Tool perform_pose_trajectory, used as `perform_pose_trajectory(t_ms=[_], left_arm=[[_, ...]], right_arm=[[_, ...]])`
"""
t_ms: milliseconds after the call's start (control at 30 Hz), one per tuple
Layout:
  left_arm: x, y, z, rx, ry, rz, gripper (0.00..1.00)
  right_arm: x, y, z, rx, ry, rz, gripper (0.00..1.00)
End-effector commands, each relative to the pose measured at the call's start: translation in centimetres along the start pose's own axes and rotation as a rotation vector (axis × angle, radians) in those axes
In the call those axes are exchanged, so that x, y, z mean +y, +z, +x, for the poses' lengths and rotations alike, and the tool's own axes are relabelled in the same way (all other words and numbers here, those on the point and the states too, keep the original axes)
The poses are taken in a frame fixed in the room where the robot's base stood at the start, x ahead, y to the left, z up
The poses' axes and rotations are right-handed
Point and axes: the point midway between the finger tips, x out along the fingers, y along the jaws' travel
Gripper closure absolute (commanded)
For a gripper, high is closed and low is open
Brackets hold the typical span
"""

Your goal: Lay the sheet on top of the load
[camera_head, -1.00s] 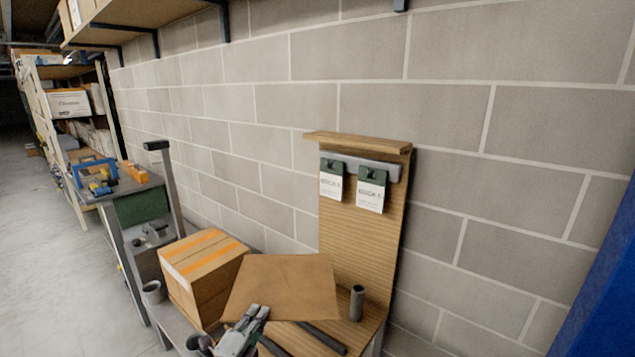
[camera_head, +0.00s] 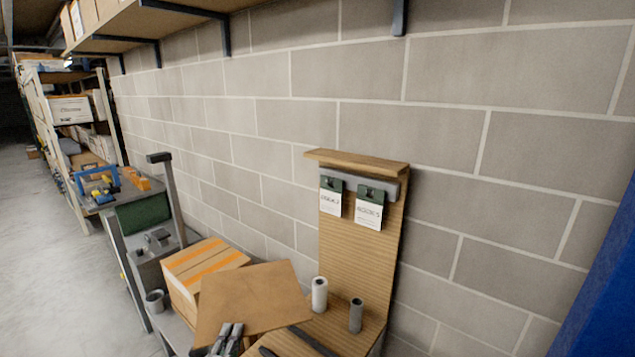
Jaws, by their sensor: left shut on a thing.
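The sheet (camera_head: 255,297) is a flat brown rectangle, held tilted above the wooden bench. My left gripper (camera_head: 232,330) is shut on the sheet's near edge at the bottom of the view. The load looks to be the taped cardboard box (camera_head: 199,265) with orange strips, on a grey surface left of the bench. The sheet's left part overlaps the box's near right side in the picture; I cannot tell whether they touch. Most of the box's top is clear of the sheet. My right gripper does not show.
The wooden bench (camera_head: 345,325) holds a white roll (camera_head: 319,294), a dark cylinder (camera_head: 356,315) and dark bars. Its back panel carries two tags (camera_head: 368,208). A grey post (camera_head: 170,200) stands behind the box; a grey cup (camera_head: 155,300) sits beside it. A shelf overhangs above.

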Motion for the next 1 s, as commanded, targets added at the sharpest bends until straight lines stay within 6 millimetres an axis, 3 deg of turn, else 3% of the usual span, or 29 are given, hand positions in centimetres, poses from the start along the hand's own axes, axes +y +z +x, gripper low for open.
perform_pose_trajectory(t_ms=[1000], left_arm=[[-0.61,0.37,-0.02,-0.01,-0.002,0.0,1.0]], right_arm=[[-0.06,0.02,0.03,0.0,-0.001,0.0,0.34]])
